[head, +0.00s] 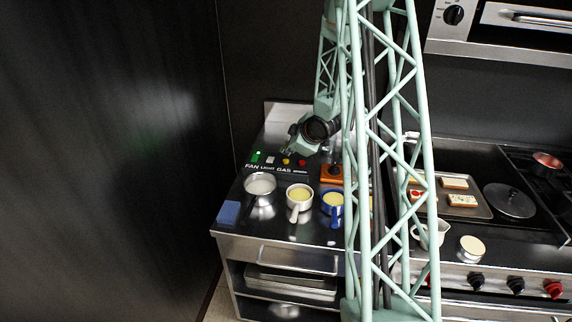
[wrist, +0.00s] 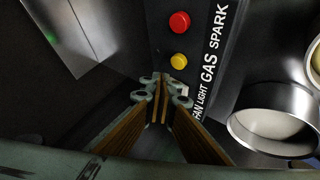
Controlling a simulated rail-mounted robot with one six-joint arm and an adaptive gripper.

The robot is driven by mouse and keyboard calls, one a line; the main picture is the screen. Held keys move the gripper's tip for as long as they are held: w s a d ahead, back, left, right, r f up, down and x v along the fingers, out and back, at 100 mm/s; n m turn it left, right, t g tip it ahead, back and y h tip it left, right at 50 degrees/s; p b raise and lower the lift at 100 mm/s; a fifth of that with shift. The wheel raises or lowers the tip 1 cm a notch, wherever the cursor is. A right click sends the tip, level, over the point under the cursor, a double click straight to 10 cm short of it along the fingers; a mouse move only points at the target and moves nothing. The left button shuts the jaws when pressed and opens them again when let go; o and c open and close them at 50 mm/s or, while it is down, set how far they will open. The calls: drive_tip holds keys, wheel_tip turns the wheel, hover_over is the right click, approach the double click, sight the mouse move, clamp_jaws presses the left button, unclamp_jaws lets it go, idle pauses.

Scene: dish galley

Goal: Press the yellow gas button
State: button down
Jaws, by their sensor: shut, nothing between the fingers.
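The yellow gas button (wrist: 179,60) is a round knob on a dark panel, beside the printed word GAS. It shows small in the head view (head: 286,161). My gripper (wrist: 164,84) is shut and empty. In the wrist view its fingertips lie just below the yellow button in the picture, over the area of the white light button (wrist: 185,90), which they partly hide. In the head view my gripper (head: 287,150) is above the panel near the yellow button. I cannot tell its exact height or any contact.
The red spark button (wrist: 180,22) is beside the yellow one. A green-lit fan switch (head: 256,156) is at the panel's left. A steel bowl (head: 260,185), a white cup (head: 299,198) and a blue cup (head: 332,203) stand in front of the panel.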

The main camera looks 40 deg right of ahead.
sight(286, 161)
drive_tip(key=shift+f+b, duration=0.55)
drive_tip(key=shift+f, duration=0.3)
drive_tip(key=shift+f+b, duration=0.9)
drive_tip(key=shift+b, duration=0.1)
idle(2.2)
drive_tip(key=shift+r, duration=0.25)
drive_tip(key=shift+r+p, duration=0.55)
drive_tip(key=shift+r, duration=0.1)
drive_tip(key=shift+r, duration=0.15)
idle(0.4)
drive_tip(key=shift+r+p, duration=1.7)
drive_tip(key=shift+r, duration=0.65)
